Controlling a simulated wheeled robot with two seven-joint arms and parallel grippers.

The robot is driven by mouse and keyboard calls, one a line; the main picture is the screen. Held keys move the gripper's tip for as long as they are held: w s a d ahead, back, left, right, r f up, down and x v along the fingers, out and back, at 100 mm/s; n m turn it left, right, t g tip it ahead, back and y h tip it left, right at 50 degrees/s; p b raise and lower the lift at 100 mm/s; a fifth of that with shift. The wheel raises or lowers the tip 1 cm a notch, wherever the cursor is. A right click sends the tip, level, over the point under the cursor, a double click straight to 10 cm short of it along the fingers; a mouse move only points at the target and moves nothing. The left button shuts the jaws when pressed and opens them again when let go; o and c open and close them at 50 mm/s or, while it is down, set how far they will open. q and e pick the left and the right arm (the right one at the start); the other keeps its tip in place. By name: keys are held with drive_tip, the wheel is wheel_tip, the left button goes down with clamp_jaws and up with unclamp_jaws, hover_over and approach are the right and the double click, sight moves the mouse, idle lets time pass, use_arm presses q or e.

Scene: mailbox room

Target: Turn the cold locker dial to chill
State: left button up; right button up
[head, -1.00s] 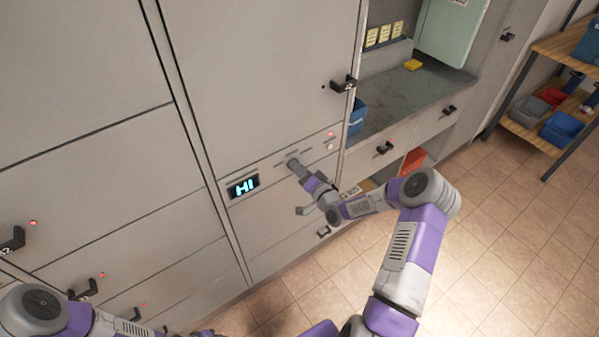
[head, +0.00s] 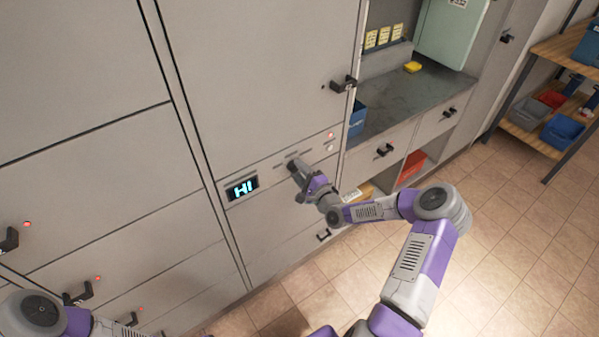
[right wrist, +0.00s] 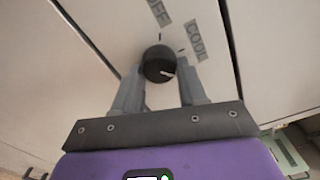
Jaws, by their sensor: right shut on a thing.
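My right gripper (right wrist: 160,76) is shut on the dial, one finger on each side. In the head view my right gripper (head: 295,168) reaches the locker panel and hides the dial. A display (head: 242,188) left of it reads HI in blue. My left arm shows at the lower left; its gripper is out of view.
A tall locker door (head: 265,75) with a black handle (head: 343,84) is above the panel. A counter (head: 400,95) with a yellow item and drawers stands to the right. A shelf with bins (head: 560,130) is at far right. The tiled floor (head: 500,240) is clear.

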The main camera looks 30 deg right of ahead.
drive_tip(key=shift+m, duration=1.2)
drive_tip(key=o, duration=1)
drive_tip(key=shift+o, duration=0.2)
drive_tip(key=s+p, duration=0.1)
drive_tip(key=s, duration=0.6)
drive_tip(key=shift+s+d, duration=0.3)
drive_tip(key=shift+a+f, duration=0.1)
